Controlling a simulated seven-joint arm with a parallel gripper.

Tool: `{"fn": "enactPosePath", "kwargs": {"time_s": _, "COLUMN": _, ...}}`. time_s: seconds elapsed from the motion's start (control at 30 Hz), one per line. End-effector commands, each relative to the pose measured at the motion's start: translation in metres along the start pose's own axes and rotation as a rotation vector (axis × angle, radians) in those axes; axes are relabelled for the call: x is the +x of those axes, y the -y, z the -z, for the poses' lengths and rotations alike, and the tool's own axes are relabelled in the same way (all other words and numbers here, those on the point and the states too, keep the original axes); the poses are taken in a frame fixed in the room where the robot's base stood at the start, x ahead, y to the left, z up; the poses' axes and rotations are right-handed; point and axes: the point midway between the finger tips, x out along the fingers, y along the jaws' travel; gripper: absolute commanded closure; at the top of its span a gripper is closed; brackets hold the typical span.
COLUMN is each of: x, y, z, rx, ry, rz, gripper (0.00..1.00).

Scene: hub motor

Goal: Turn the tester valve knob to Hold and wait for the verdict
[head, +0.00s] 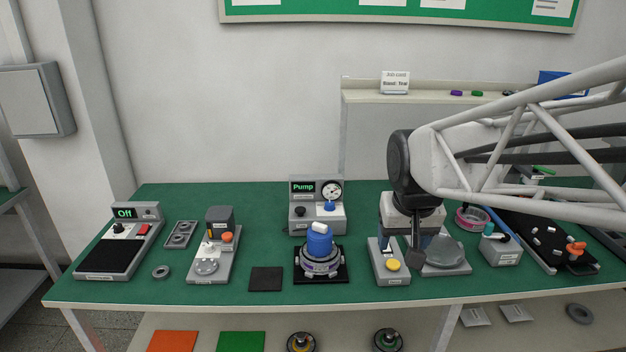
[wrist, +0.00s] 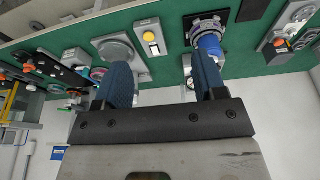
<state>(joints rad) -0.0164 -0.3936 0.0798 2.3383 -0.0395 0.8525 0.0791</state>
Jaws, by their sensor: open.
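The tester (head: 317,222) is a grey box at the back middle of the green table, with a lit display reading "Pump" and a round gauge (head: 331,189). A dark knob (head: 300,211) sits on its left front, apparently the valve knob; its pointer is too small to read. A small blue part (head: 330,206) stands on its right front. My gripper (head: 402,248) is to the right of the tester, over the yellow-button station. In the wrist view my gripper (wrist: 163,68) has its two blue fingers apart with nothing between them. The knob cannot be made out there.
A hub motor with a blue cap (head: 319,240) stands in front of the tester. The yellow-button station (head: 390,278) and a grey round fixture (head: 446,256) lie near my gripper. A card stand (head: 395,83) is on the back shelf. Free table lies left of the tester.

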Motion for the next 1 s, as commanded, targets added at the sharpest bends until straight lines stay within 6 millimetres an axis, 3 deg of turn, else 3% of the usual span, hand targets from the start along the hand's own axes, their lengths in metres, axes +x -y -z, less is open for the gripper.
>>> {"fn": "enactPosePath", "kwargs": {"time_s": 0.57, "x": 0.043, "y": 0.019, "z": 0.139, "rx": 0.015, "ry": -0.031, "rz": -0.008, "gripper": 0.36}}
{"fn": "enactPosePath", "kwargs": {"time_s": 1.0, "x": 0.096, "y": 0.039, "z": 0.238, "rx": 0.025, "ry": -0.056, "rz": -0.011, "gripper": 0.36}}
